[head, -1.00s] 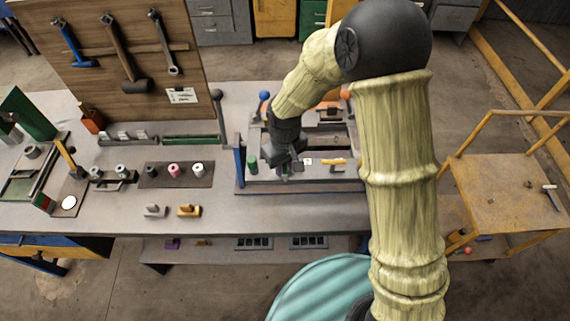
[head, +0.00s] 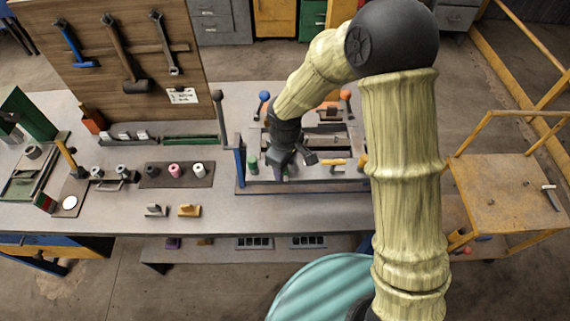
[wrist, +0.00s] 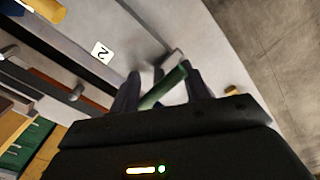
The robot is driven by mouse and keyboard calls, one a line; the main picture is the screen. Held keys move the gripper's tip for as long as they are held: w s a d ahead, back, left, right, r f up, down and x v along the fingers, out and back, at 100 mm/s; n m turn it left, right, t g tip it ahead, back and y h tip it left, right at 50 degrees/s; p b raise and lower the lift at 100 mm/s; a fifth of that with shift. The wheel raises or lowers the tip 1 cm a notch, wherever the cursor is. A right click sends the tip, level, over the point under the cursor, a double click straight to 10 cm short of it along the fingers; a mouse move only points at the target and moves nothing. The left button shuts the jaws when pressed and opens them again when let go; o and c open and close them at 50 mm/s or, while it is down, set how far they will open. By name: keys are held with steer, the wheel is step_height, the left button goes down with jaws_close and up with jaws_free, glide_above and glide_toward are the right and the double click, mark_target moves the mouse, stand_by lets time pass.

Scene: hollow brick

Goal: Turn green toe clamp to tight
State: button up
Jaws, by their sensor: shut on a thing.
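The green toe clamp's handle (wrist: 168,86) shows in the wrist view as a slanted green bar between the two dark fingers of my gripper (wrist: 163,80). The gripper is shut on it. A small light-coloured block lies at the bar's upper end, by the fixture's edge. In the head view my gripper (head: 282,163) is low at the front of the fixture, and it hides most of this clamp. How tight the clamp is cannot be told.
A plate marked 2 (wrist: 102,52) is near my fingers.

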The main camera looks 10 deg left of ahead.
steer(key=o, duration=0.7)
steer(key=shift+a, duration=0.1)
steer(key=shift+o, duration=0.2)
step_height(320, 180, up, 17)
steer(key=b, duration=0.2)
steer(key=shift+r, duration=0.2)
